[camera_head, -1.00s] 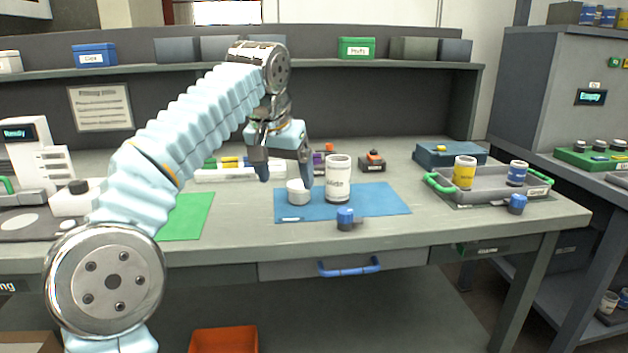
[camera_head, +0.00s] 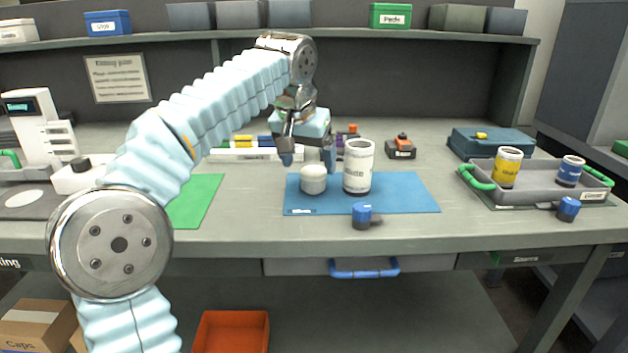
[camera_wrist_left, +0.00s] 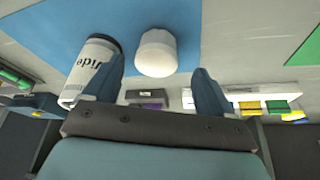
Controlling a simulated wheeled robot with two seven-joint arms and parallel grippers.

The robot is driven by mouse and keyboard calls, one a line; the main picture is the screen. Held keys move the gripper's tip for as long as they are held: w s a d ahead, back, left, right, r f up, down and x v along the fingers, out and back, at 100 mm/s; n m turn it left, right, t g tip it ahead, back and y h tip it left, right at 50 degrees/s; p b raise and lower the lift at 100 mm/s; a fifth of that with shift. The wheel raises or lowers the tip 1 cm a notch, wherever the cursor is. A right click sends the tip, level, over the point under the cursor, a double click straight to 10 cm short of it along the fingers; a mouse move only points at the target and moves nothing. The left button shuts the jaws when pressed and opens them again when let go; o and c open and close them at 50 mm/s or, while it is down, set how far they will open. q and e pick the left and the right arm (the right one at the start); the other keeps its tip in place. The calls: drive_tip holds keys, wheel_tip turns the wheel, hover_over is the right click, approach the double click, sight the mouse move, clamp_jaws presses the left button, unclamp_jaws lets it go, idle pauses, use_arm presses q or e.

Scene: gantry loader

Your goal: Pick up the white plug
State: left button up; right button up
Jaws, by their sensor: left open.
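The white plug (camera_head: 314,179) is a short white cylinder standing on the blue mat (camera_head: 410,195), left of a white labelled jar (camera_head: 358,167). My left gripper (camera_head: 307,158) is open, just behind and above the plug in the head view. In the left wrist view the plug (camera_wrist_left: 156,53) lies ahead of and between the two parted fingers (camera_wrist_left: 158,90), with nothing gripped. The jar (camera_wrist_left: 95,65) shows close beside the left-hand finger in that view. My right gripper is not in view.
A blue-capped piece (camera_head: 364,214) stands at the mat's front edge. A grey tray (camera_head: 535,193) with yellow and blue jars is at right. A green mat (camera_head: 196,202) lies at left. Small bins and coloured items stand behind the gripper.

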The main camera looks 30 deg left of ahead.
sight(313, 171)
use_arm(q)
drive_tip(key=x, duration=0.4)
drive_tip(key=shift+w+d+f, duration=0.2)
drive_tip(key=shift+d+f, duration=0.05)
drive_tip(key=shift+f, duration=0.05)
drive_tip(key=shift+c, duration=0.5)
drive_tip(key=c, duration=1.2)
drive_tip(key=shift+r, duration=0.1)
drive_tip(key=shift+c, duration=0.2)
